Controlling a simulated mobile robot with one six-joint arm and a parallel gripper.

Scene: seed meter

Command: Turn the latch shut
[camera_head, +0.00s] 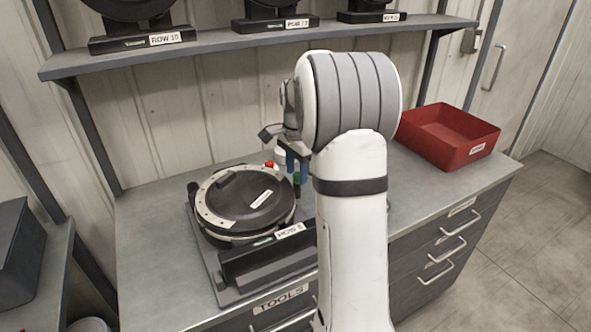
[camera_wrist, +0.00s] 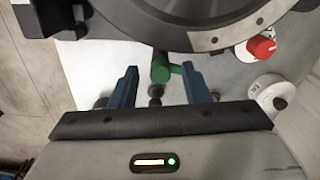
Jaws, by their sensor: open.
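The seed meter (camera_head: 245,200) sits on the bench with its round black lid on. Its rim shows at the top of the wrist view (camera_wrist: 205,38). The latch (camera_wrist: 160,71) is a green piece on a dark stem at the meter's edge. A short green arm points right from it in the wrist view, and it also shows in the head view (camera_head: 297,178). My gripper (camera_wrist: 160,69) is open, with one blue finger on each side of the latch in the picture. I cannot tell whether either finger touches it. In the head view my gripper (camera_head: 291,160) is partly hidden behind my arm.
A red knob (camera_wrist: 262,47) and a white round part (camera_wrist: 270,90) lie right of the latch in the wrist view. A red bin (camera_head: 440,140) stands on the bench's right. A shelf (camera_head: 215,40) with more meters runs above. The bench's front left is clear.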

